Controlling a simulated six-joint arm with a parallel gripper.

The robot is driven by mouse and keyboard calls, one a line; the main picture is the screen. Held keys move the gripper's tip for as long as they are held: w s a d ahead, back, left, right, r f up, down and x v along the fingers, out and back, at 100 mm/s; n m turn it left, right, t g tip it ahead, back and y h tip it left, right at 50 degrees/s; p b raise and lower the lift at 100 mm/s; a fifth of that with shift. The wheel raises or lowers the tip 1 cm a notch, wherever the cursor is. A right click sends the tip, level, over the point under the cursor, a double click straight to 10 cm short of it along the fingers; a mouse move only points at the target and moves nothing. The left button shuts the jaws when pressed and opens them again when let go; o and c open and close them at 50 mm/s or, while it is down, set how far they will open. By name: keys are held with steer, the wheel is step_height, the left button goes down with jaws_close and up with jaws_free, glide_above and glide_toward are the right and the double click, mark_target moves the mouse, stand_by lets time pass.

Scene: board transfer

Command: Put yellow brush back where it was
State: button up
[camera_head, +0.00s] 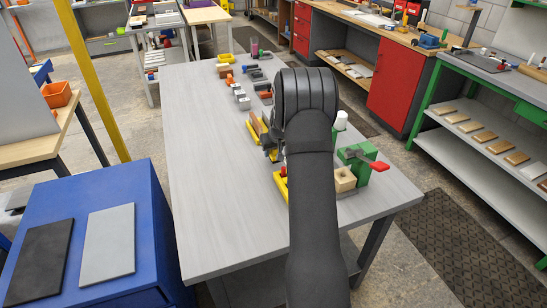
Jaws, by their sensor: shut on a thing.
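My arm reaches up the picture over the grey table and bends down at its far end. My gripper (272,152) is mostly hidden behind that bend; a small dark part shows at its left side, low over the table. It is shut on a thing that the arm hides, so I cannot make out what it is. A yellow piece (281,186) shows just below the gripper, partly behind my arm. Another yellow piece (254,132), with a brown block at it, lies just left of the gripper. I cannot tell which yellow piece, if either, is the brush.
The grey table (215,190) is bare along its left side. Several small coloured parts line its middle. Right of my arm stand a wooden block with a hole (345,180) and a green fixture with a red end (362,160). A blue cabinet (150,215) with two flat boards stands left.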

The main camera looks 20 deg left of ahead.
mark_target(273, 157)
steer(key=shift+f, duration=1.5)
steer(key=shift+f, duration=0.1)
steer(key=o, duration=1)
steer(key=shift+o, duration=0.2)
steer(key=v, duration=1.2)
